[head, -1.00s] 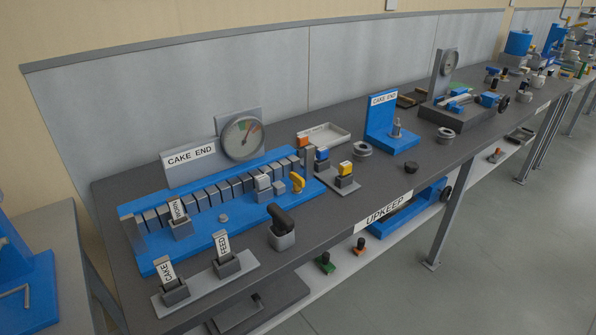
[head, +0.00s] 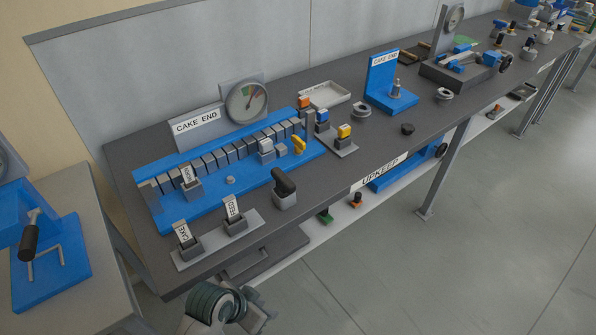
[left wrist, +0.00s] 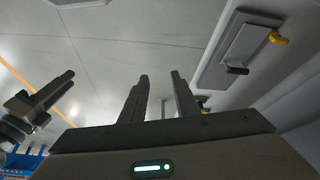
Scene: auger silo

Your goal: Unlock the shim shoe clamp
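A blue fixture (head: 215,205) on the bench holds a row of grey blocks (head: 222,157) under a round gauge. A yellow lever (head: 298,145) stands at the row's right end, beside a pale grey block (head: 266,149). I cannot tell for certain which part is the shim shoe clamp. My left gripper (head: 258,312) is low at the bottom edge, in front of the bench and apart from the fixture. In the left wrist view its two fingers (left wrist: 158,95) are spread with nothing between them.
A black-handled grey post (head: 284,190) and a plate with tag sockets (head: 215,241) stand along the front edge. A small coloured-block stand (head: 337,140) is right of the fixture. A side table (head: 95,285) stands left. Open floor lies at right.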

